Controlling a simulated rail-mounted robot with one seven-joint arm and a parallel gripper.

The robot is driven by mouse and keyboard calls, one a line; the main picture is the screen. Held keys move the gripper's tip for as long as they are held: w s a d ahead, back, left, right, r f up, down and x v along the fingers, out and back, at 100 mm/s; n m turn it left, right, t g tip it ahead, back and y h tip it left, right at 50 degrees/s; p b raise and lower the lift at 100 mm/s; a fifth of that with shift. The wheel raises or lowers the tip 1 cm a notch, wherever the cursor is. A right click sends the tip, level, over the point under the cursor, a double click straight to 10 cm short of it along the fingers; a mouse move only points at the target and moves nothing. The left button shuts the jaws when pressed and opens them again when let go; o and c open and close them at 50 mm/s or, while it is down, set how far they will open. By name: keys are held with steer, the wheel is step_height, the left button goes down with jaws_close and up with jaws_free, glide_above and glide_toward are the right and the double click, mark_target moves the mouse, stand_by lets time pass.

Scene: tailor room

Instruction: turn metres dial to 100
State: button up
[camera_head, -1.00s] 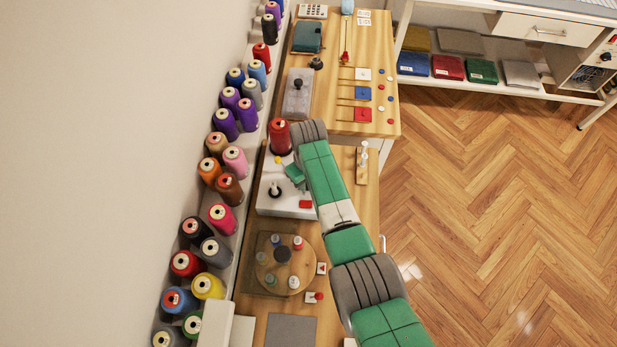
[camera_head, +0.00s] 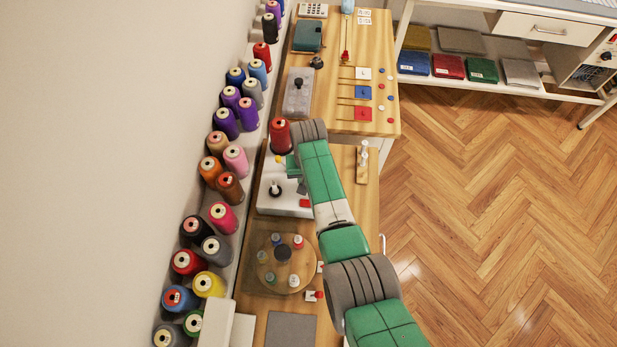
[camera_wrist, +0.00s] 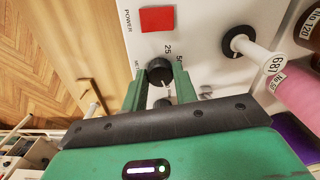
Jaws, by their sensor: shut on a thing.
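The metres dial is a black round knob (camera_wrist: 159,71) on the white machine's top panel, with the marks 25 and 50 beside it in the wrist view. My gripper (camera_wrist: 160,88) has its two green fingers on either side of the knob and is shut on it. The pointer and full scale are not readable. In the head view the white machine (camera_head: 268,207) lies under my gripper (camera_head: 292,170), and the arm hides the dial. A red POWER button (camera_wrist: 157,20) is on the same panel.
A white peg with a black base (camera_wrist: 236,41) stands right of the dial in the wrist view. A red spool (camera_head: 280,136) stands at the machine's far end. A round wooden turntable (camera_head: 268,280) with small bobbins is nearer. Thread cones (camera_head: 222,216) line the left wall.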

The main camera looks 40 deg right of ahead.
steer(key=shift+r, duration=0.1)
stand_by(0.3)
steer(key=o, duration=1)
steer(key=shift+c, duration=0.2)
step_height(320, 180, up, 8)
steer(key=shift+f+p, duration=0.15)
steer(key=shift+p, duration=0.9)
